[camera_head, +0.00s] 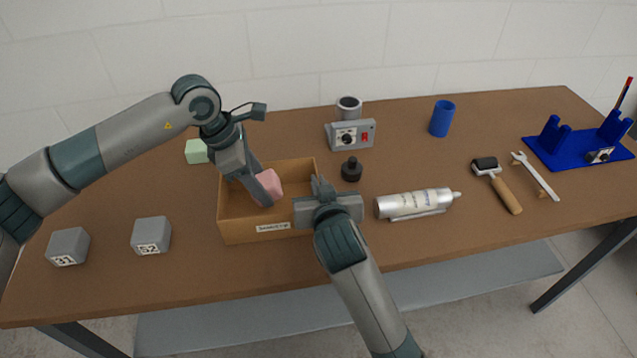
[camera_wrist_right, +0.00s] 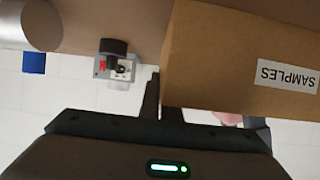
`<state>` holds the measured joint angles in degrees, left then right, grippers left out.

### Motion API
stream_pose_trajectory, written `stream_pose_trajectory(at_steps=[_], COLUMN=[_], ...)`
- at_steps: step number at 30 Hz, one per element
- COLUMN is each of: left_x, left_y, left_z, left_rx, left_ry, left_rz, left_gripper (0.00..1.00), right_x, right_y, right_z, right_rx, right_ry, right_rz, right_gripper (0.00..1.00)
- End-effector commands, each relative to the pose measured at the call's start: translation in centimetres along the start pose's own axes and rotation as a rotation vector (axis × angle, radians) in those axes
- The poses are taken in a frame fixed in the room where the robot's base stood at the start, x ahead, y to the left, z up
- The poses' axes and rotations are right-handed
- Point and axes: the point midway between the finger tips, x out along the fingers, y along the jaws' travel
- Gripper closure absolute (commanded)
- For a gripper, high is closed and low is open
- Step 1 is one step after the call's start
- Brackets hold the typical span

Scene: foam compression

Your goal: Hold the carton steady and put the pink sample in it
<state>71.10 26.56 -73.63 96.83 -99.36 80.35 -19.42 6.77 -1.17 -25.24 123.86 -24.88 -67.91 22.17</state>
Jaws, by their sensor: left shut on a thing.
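The brown open carton (camera_head: 240,229) stands near the table's front with a white label on its front wall. Its outer side shows close up in the right wrist view (camera_wrist_right: 225,70). My left gripper (camera_head: 258,184) is shut on the pink sample (camera_head: 271,182), a foam block held tilted over the carton's inside; whether it touches the floor is unclear. A bit of pink shows past the carton in the right wrist view. My right gripper (camera_head: 319,188) is shut on the carton's right wall, its two fingers close together at the edge (camera_wrist_right: 161,98).
A green block (camera_head: 196,151) is behind the carton; two grey numbered blocks (camera_head: 68,246) (camera_head: 151,235) stand left. Tools and a blue rack (camera_head: 570,155) are further right.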

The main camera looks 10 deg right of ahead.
Motion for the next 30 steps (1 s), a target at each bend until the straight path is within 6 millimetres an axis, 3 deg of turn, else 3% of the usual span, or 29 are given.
stream_pose_trajectory(at_steps=[15,16,18,30], left_x=[1.1,1.1,1.09,0.82], left_y=[0.0,0.0,0.0,0.02], left_z=[-0.39,-0.39,-0.38,-0.38], left_rx=[0.001,0.001,0.001,0.001], left_ry=[0.0,0.0,0.0,0.0], left_rz=[0.0,0.0,0.0,0.001], left_gripper=[0.75,0.49,0.32,0.32], right_x=[0.0,0.0,0.0,0.0], right_y=[-0.01,-0.01,-0.01,-0.01], right_z=[0.03,0.03,0.02,0.02], right_rx=[0.0,0.0,0.0,0.0], right_ry=[-0.001,-0.001,-0.001,-0.001], right_rz=[0.0,0.0,0.0,0.0], right_gripper=[1.0,1.0,1.0,1.0])
